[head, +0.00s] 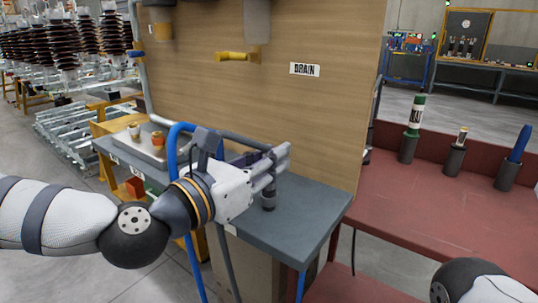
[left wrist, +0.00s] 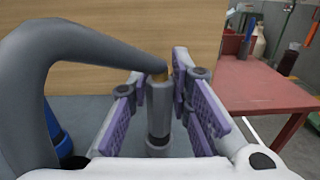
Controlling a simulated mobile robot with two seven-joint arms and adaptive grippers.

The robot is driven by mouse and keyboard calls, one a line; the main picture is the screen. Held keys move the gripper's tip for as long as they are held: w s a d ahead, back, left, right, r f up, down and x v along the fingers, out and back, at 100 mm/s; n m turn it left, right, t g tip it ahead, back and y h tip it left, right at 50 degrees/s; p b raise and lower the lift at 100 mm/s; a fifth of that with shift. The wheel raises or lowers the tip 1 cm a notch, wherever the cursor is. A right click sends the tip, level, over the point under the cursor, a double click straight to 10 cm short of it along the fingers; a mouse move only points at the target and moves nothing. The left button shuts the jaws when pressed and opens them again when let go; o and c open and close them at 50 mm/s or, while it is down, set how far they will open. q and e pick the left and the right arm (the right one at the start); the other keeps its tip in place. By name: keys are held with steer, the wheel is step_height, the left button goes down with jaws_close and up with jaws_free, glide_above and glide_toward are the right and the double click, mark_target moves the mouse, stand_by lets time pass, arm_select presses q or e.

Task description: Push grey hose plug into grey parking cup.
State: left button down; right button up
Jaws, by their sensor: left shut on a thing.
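My left gripper (head: 278,160) is shut around an upright grey plug over the grey bench. In the left wrist view the grey plug (left wrist: 159,98) stands between the purple finger pads (left wrist: 164,100). A thick grey hose (left wrist: 85,38) arches from the left to a brass-coloured collar at its top. In the head view a short dark grey cylinder (head: 268,198) shows below the fingers. I cannot tell whether it is the plug's lower end or the grey parking cup, nor how deep the plug sits. My right gripper is out of view.
A blue hose (head: 172,150) loops beside my left wrist. A wooden panel with a DRAIN label (head: 305,69) stands behind the bench (head: 310,215). A tray (head: 145,150) holds brass-topped fittings. Dark holders with green, brass and blue-topped items line the red table (head: 430,205).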

arm_select(q)
steer(key=shift+f, duration=0.15)
steer(key=c, duration=1.4)
jaws_free()
steer(key=v, duration=0.7)
steer(key=shift+s, duration=0.2)
steer(key=shift+a, duration=0.15)
